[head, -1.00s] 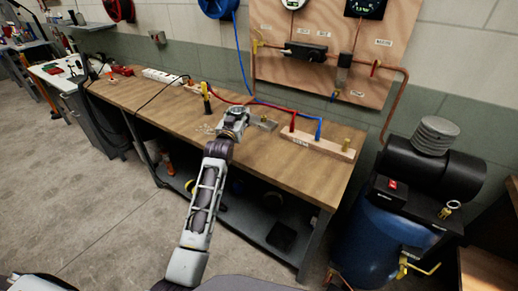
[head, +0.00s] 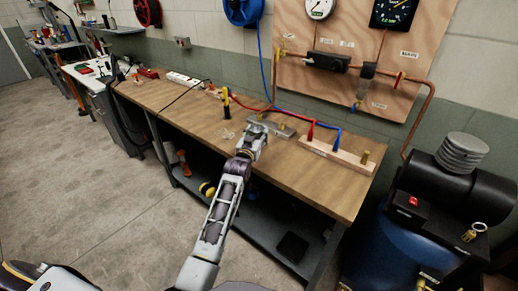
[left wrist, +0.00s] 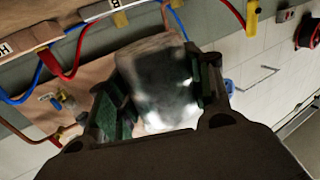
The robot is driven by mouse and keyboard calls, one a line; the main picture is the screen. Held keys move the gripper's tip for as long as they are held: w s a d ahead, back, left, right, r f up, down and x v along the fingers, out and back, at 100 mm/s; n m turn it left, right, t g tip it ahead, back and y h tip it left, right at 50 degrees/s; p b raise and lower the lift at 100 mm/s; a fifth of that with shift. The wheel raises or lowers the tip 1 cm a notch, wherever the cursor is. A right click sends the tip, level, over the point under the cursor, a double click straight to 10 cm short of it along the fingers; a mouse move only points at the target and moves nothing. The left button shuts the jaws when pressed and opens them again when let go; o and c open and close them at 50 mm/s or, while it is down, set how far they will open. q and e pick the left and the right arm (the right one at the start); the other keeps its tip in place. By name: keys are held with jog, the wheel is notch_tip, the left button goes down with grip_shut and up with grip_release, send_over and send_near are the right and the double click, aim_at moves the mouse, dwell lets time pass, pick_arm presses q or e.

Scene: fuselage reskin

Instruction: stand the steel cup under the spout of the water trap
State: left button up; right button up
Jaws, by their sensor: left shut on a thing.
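The steel cup (left wrist: 158,85) shows in the left wrist view as a shiny grey body between the fingers of my left gripper (left wrist: 160,100), which is shut on it. In the head view my left gripper (head: 254,132) is over the wooden bench, and the cup is mostly hidden or too small to tell there. The water trap (head: 367,71) hangs on the plywood panel, with a blue-topped spout (head: 359,97) below it. The trap is up and to the right of my left gripper, well apart from it. My right gripper is not in view.
The bench (head: 300,165) carries a grey metal block (head: 283,129), a wooden terminal strip (head: 335,157) with red and blue leads, a yellow-black probe (head: 227,103) and a power strip (head: 187,80). A blue compressor (head: 415,245) stands right of the bench.

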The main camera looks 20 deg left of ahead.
pick_arm(q)
notch_tip(320, 180, down, 2)
jog(key=shift+f, duration=2.15)
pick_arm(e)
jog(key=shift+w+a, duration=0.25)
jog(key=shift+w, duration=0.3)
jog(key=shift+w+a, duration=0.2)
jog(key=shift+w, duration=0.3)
